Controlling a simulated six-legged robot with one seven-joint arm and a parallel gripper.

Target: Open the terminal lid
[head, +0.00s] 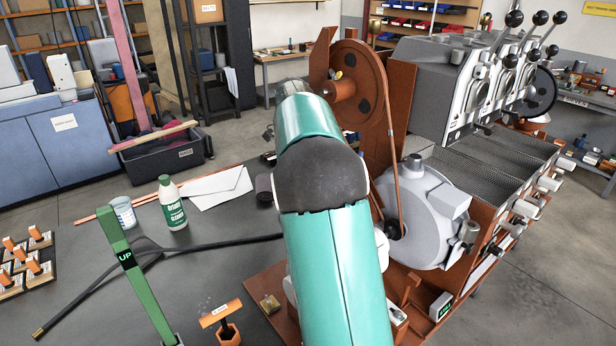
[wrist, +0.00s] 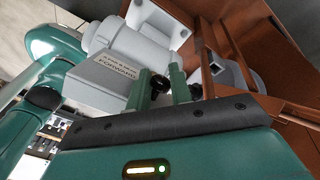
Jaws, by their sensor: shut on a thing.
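In the wrist view a pale grey motor (wrist: 118,32) carries a grey terminal box whose lid (wrist: 110,78) bears a printed label, too small to read surely. The lid looks closed, lying flat on the box. My gripper (wrist: 160,82) reaches to the lid's right side, its two green fingers on either side of a black knob (wrist: 159,84). The fingers are shut on this knob, which sits at the lid's edge. In the head view my own arm hides the gripper, the lid and most of the motor.
A brown belt wheel (head: 357,82) and a grey round housing (head: 425,215) stand beside my arm. The grey table (head: 230,270) holds a green-and-white bottle (head: 172,203), a cup (head: 123,212) and a black hose (head: 190,246). Brown frame panels (wrist: 235,45) bound the right in the wrist view.

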